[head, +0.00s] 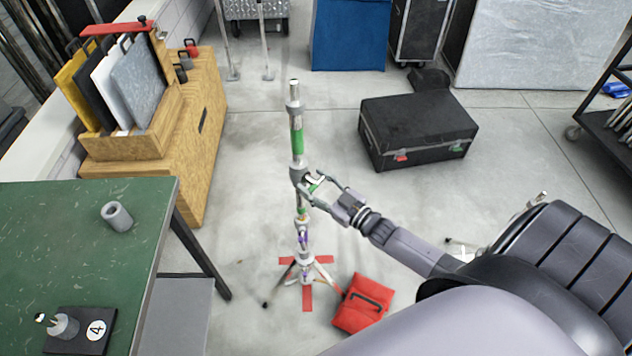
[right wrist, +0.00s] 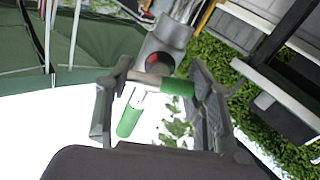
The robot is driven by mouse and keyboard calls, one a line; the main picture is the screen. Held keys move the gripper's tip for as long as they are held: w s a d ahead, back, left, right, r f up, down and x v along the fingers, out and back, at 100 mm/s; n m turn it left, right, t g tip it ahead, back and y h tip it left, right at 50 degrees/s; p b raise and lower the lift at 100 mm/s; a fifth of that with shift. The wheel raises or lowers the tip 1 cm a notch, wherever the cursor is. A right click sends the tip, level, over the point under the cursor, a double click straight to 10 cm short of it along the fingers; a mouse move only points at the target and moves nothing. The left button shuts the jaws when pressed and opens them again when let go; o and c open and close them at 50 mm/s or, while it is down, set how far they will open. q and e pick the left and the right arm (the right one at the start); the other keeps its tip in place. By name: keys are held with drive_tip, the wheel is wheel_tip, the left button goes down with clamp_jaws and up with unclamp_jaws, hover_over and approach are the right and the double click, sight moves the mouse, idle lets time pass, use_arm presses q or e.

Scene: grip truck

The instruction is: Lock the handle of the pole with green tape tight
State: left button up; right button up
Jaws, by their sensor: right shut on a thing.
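The pole with green tape (head: 296,140) stands upright on a tripod base in the middle of the head view. Its handle (head: 316,181) sticks out from the clamp collar (head: 297,174) partway up. My right gripper (head: 314,187) reaches in from the right and is shut on the handle. In the right wrist view, the handle's green end (right wrist: 177,87) lies against the right finger, and another green-ended part (right wrist: 128,120) hangs below between the fingers. The grey collar (right wrist: 165,45) shows just beyond. How tight the handle is cannot be told. My left gripper is not in view.
Red tape (head: 308,298) marks the floor under the tripod, with a red bag (head: 362,304) beside it. A black case (head: 418,128) lies behind right. A green table (head: 60,230) and a wooden cabinet (head: 208,120) stand left. Floor between pole and case is clear.

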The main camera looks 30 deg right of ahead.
idle(0.5)
drive_tip(key=o, duration=1.2)
drive_tip(key=v, duration=1.2)
drive_tip(key=shift+r, duration=0.1)
drive_tip(key=s+a+f+m+g+h, duration=0.1)
drive_tip(key=s+f+g, duration=0.25)
drive_tip(key=f, duration=0.55)
drive_tip(key=s+f+m+g+h, duration=0.1)
drive_tip(key=s+f+g+h, duration=0.1)
drive_tip(key=s+f, duration=0.5)
drive_tip(key=s+a+f+m+g+h, duration=0.1)
drive_tip(key=s+f+g, duration=0.15)
drive_tip(key=f, duration=0.95)
drive_tip(key=s+a+f+g, duration=0.3)
drive_tip(key=s+f, duration=0.1)
drive_tip(key=s, duration=0.2)
drive_tip(key=s+a+f+g, duration=0.2)
drive_tip(key=s+a+f, duration=0.1)
drive_tip(key=s, duration=0.4)
drive_tip(key=s+a+f+g, duration=0.3)
drive_tip(key=s+f, duration=0.1)
drive_tip(key=s, duration=0.2)
drive_tip(key=shift+s+a+f+n+g, duration=0.3)
drive_tip(key=shift+s, duration=0.05)
